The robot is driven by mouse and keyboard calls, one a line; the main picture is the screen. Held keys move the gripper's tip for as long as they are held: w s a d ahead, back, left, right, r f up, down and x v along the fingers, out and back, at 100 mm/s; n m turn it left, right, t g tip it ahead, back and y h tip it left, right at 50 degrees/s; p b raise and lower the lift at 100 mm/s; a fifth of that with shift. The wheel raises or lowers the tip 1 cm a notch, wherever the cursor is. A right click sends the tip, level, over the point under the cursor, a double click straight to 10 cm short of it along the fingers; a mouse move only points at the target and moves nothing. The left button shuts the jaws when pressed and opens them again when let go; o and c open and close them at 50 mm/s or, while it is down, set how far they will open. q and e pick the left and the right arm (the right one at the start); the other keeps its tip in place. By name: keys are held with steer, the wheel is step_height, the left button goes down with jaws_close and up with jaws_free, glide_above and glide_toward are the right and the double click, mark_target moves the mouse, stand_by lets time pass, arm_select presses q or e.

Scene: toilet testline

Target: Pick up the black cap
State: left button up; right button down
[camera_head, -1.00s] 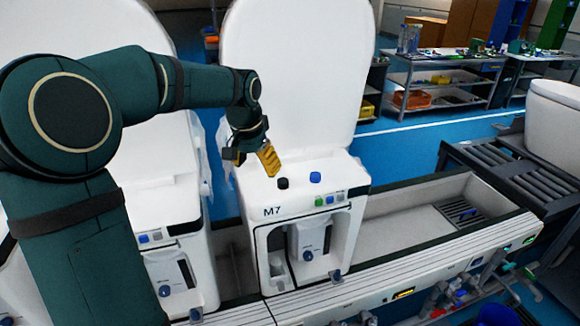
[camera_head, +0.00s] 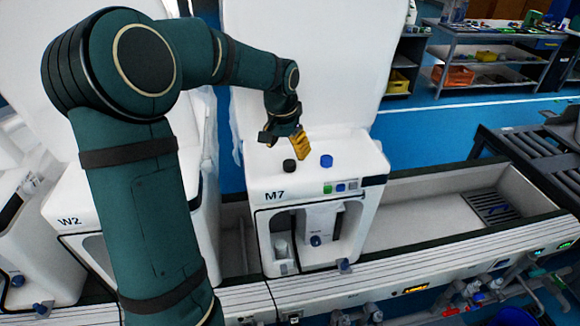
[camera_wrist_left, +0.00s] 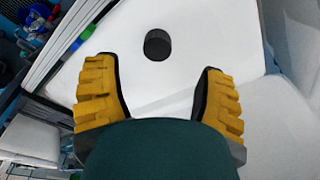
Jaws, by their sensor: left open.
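The black cap (camera_head: 289,165) is a small round cap standing on the white top of the unit marked M7 (camera_head: 262,180), left of a blue cap (camera_head: 326,161). In the left wrist view the black cap (camera_wrist_left: 157,45) lies beyond the fingertips, roughly midway between them. My left gripper (camera_head: 284,137) is open and empty, above and just behind the black cap in the head view. Its yellow fingers are spread wide in the left wrist view (camera_wrist_left: 158,82). The cap is apart from both fingers. My right gripper is not in view.
A raised white lid (camera_head: 300,60) stands behind the M7 unit. Another white unit marked W2 (camera_head: 75,225) is to the left, partly behind my left arm. A long trough (camera_head: 420,215) runs to the right. Shelves with bins (camera_head: 480,60) stand at the back right.

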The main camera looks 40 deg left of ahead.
mark_target(290, 163)
arm_select(q)
steer(key=shift+w+d+f+b, duration=0.1)
steer(key=shift+f+b, duration=0.1)
steer(key=shift+f, duration=0.7)
steer(key=shift+w+a+f+b, duration=0.1)
steer(key=shift+f+b, duration=0.05)
steer(key=shift+f, duration=0.8)
steer(key=shift+w+d+f+b, duration=0.1)
steer(key=shift+f+b, duration=0.1)
steer(key=shift+f, duration=0.7)
steer(key=c, duration=0.9)
